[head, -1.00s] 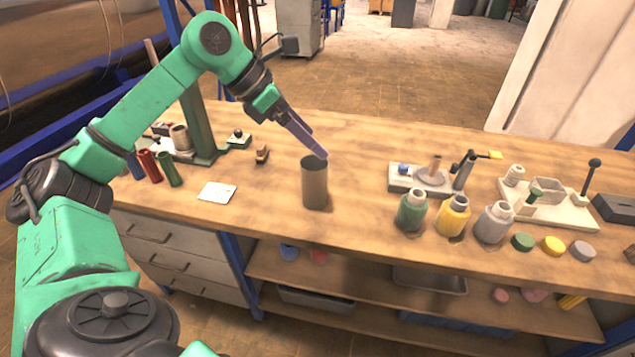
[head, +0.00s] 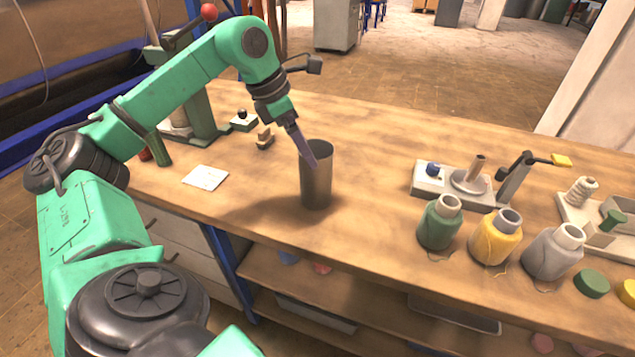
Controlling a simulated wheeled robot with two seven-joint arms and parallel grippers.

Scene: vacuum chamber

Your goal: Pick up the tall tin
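The tall tin (head: 317,188) is a plain grey metal cylinder, open at the top. It stands upright near the middle of the wooden workbench (head: 375,190). My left gripper (head: 311,158) reaches down from the upper left to the tin's rim. A purple-grey finger overlaps the rim's left part and the upper wall, with its tip just below the rim. The other finger is not clearly seen, so I cannot tell whether the gripper is open or shut on the wall. My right gripper is out of view.
Green (head: 440,224), yellow (head: 496,238) and grey (head: 553,252) bottles stand to the right. Behind them is a small fixture (head: 468,183) with a lever. A white card (head: 206,177) lies left of the tin. Bench space around the tin is clear.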

